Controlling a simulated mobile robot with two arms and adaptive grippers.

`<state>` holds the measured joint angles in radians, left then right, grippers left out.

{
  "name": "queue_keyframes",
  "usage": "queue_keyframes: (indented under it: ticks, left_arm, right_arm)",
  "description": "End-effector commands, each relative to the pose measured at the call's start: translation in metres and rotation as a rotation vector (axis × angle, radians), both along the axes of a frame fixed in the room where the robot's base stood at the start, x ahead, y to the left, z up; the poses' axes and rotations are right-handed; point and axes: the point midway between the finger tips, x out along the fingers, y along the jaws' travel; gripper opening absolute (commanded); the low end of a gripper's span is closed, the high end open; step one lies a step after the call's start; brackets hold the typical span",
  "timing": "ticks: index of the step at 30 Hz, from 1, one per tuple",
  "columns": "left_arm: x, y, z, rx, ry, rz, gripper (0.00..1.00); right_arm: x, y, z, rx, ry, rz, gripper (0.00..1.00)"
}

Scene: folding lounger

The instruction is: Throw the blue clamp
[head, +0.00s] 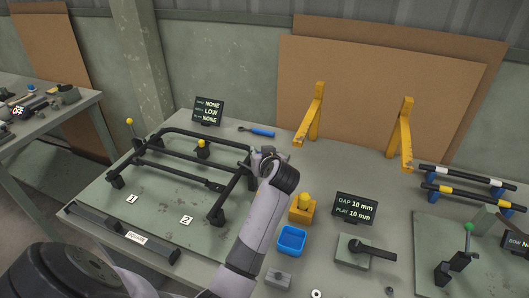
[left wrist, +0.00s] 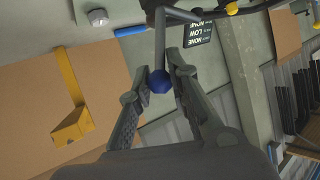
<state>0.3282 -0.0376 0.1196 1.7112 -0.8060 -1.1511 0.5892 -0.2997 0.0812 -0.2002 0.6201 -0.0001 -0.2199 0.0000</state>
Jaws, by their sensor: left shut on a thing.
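The folding lounger frame (head: 160,158) is a dark tubular frame on a green-grey mat. My left gripper (head: 266,153) is at its far right corner. In the left wrist view, the blue clamp shows as a round blue knob (left wrist: 160,81) on a thin grey lever. My left gripper (left wrist: 163,75) is closed around this knob, with a finger on each side. In the head view the knob is hidden behind my gripper. My right gripper is not in view.
A display reading NONE, LOW, NONE (head: 208,111) and a blue-handled tool (head: 259,131) are behind the frame. Yellow-knobbed clamps (head: 203,150) stand along it.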

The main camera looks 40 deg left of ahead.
Motion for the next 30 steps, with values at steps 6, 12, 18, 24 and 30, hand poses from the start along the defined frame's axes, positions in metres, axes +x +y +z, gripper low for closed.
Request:
queue_keyframes:
  ticks: [6, 12, 18, 24, 30]
  left_arm:
    - [-0.003, 0.012, 0.010, -0.172, -0.040, 0.001, 0.00]
    - [-0.005, 0.020, 0.009, -0.283, -0.067, 0.001, 0.00]
    - [-0.006, 0.025, 0.007, -0.348, -0.082, 0.000, 0.00]
    - [-0.007, 0.027, 0.005, -0.372, -0.088, 0.001, 0.00]
    - [-0.007, 0.027, 0.005, -0.376, -0.089, 0.000, 0.00]
  right_arm:
    - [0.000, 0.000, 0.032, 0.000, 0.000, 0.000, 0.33]
    - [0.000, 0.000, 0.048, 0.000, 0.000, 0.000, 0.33]
    - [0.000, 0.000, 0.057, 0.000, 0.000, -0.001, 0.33]
    - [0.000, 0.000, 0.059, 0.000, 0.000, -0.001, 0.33]
    - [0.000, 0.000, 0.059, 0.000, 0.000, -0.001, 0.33]
